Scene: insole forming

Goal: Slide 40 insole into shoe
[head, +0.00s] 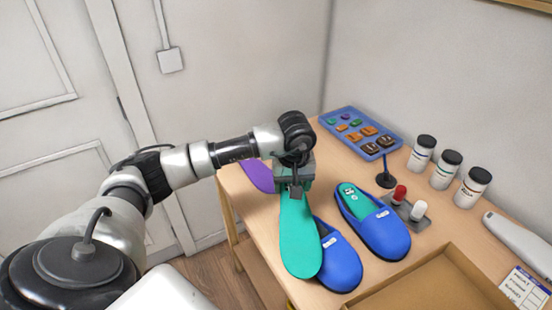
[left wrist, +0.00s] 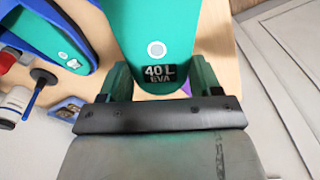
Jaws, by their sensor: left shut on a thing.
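My left gripper (head: 296,184) is shut on the heel end of a long green insole (head: 299,236). In the left wrist view the insole (left wrist: 155,28) reads "40 L EVA" and sits between my two fingers (left wrist: 161,82). Its far end reaches over the left part of a blue shoe (head: 341,265) and hides some of it. I cannot tell whether they touch. A second blue shoe (head: 385,238), to the right, has a green insole (head: 352,199) inside. This filled shoe also shows in the left wrist view (left wrist: 88,28). My right gripper is not in view.
A purple insole (head: 257,175) lies behind my gripper. A blue tray (head: 349,117) of small parts, a stand with red and white knobs (head: 403,211) and several white jars (head: 446,168) stand farther back. A shallow brown box (head: 440,285) fills the table's front right.

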